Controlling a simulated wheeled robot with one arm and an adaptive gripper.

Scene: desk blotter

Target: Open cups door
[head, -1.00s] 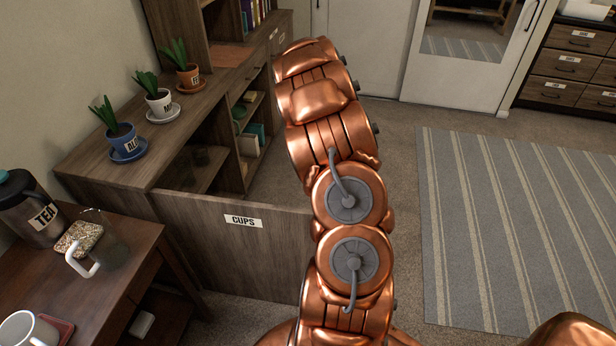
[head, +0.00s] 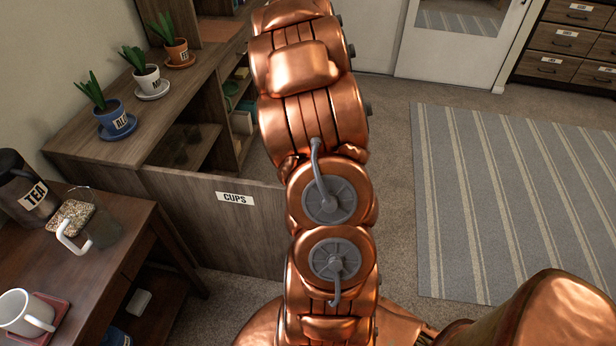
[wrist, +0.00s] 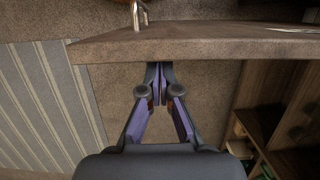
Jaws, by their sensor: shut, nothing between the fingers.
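The cups door (head: 215,235) is a grey-brown wooden panel with a white "CUPS" label (head: 235,198). It stands swung out from the cabinet, whose dark inside (head: 185,147) shows behind it. In the wrist view the door's edge (wrist: 215,42) runs across the upper part, with a metal handle (wrist: 138,14) on its far side. My gripper (wrist: 157,85) is shut and empty, on the shelf side of the door, its fingertips close to the panel. I cannot tell whether they touch it. In the head view my copper arm hides the gripper and the door's free end.
Three potted plants stand on the cabinet top (head: 75,145). Open carpet and a striped rug (head: 500,200) lie to the right.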

